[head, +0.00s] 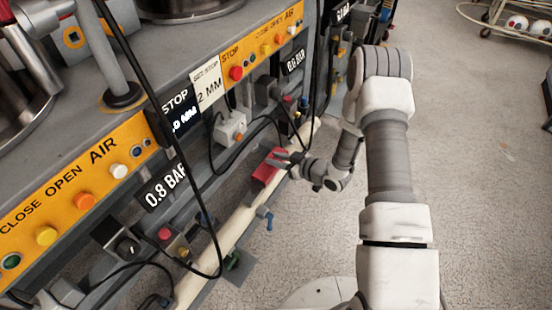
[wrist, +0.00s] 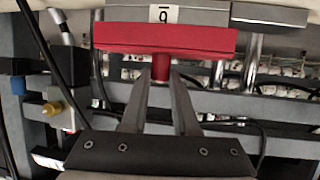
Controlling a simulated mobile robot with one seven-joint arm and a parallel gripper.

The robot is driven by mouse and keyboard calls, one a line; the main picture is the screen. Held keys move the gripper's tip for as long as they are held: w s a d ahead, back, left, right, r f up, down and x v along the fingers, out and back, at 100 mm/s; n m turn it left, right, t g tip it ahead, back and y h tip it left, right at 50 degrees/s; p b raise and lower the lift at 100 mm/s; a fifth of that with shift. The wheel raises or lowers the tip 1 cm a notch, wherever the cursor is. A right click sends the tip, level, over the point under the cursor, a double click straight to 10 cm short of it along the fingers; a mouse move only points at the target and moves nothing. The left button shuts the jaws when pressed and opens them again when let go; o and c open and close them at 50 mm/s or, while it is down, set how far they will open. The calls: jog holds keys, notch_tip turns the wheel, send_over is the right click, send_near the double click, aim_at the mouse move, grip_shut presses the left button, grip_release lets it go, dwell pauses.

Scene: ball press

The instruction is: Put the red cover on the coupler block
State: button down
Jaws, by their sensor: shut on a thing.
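The red cover (head: 266,167) is in the head view beside the beige rail on the front of the press. In the wrist view the red cover (wrist: 165,39) is a wide bar with a short red stem. My gripper (wrist: 161,80) is shut on that stem; it also shows in the head view (head: 284,160). A grey block (wrist: 205,15) with a white number label sits just beyond the cover in the wrist view. I cannot tell for sure whether it is the coupler block, or whether the cover touches it.
Black cables hang nearby. A second grey block (wrist: 270,15) stands at right in the wrist view.

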jog(key=c, duration=0.7)
grip_release()
